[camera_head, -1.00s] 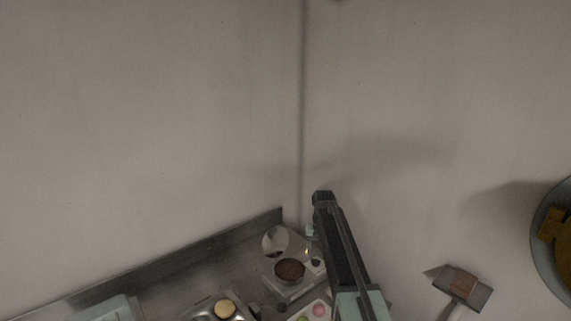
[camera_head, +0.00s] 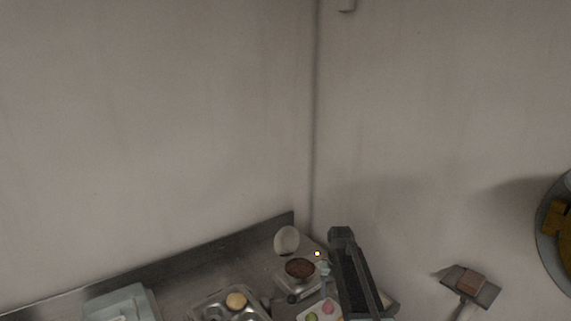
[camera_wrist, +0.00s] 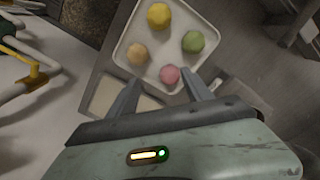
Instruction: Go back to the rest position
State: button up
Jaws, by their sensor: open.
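My gripper (camera_wrist: 162,97) is open in the wrist view, its two dark fingers spread with nothing between them. Beyond the fingertips lies a pale square tray (camera_wrist: 191,13) with a yellow ball (camera_wrist: 158,16), a green ball (camera_wrist: 193,42), a tan ball (camera_wrist: 138,54) and a pink ball (camera_wrist: 170,74). In the head view my dark arm rises at the lower middle and hides part of the counter. The same tray's green ball (camera_head: 312,317) and pink ball (camera_head: 328,307) show just left of the arm.
A steel counter (camera_head: 215,265) runs along the wall into the corner. It bears a muffin tin (camera_head: 212,306) with a tan bun, a dish of brown stuff (camera_head: 300,268), a white round thing (camera_head: 287,240) and a pale box (camera_head: 122,303). A brush-like tool (camera_head: 470,284) is at right.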

jog(key=shift+n, duration=0.3)
jog(key=s+f+b, duration=0.1)
jog(key=s, duration=0.4)
jog(key=s+f+b, duration=0.1)
jog(key=s, duration=0.4)
jog(key=s+f+b, duration=0.1)
jog(key=s+f, duration=0.1)
jog(key=s, duration=0.3)
jog(key=shift+n, duration=0.4)
jog(key=s, duration=0.5)
jog(key=shift+s+r, duration=0.1)
jog(key=shift+r, duration=0.1)
